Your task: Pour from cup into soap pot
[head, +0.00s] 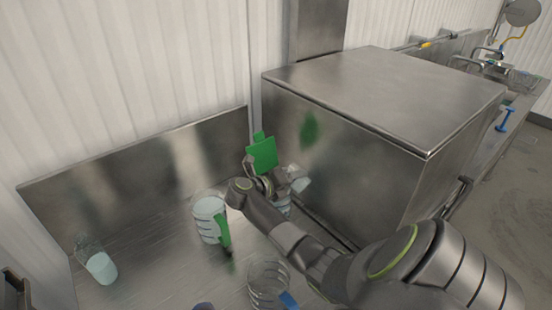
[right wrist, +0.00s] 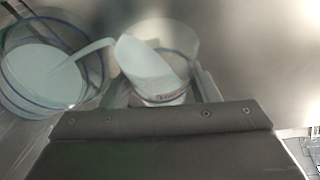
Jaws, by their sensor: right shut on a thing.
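My right gripper (right wrist: 160,90) is shut on a clear cup (right wrist: 150,65) with pale liquid in it. The cup is tilted to the left in the right wrist view. A pale stream leaves its lip and runs toward a wide clear pot (right wrist: 94,75) with blue rings and pale liquid inside. The pot sits beside the cup, lower down. In the head view the gripper and tilted cup (head: 297,182) are near the steel box, and my arm partly hides what is below the cup. My left gripper is not clearly seen.
A clear jug (head: 207,211) with a green handle stands on the steel counter (head: 155,240). A clear ringed container (head: 265,283) is at the front. A large steel box (head: 350,150) closes off the right.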

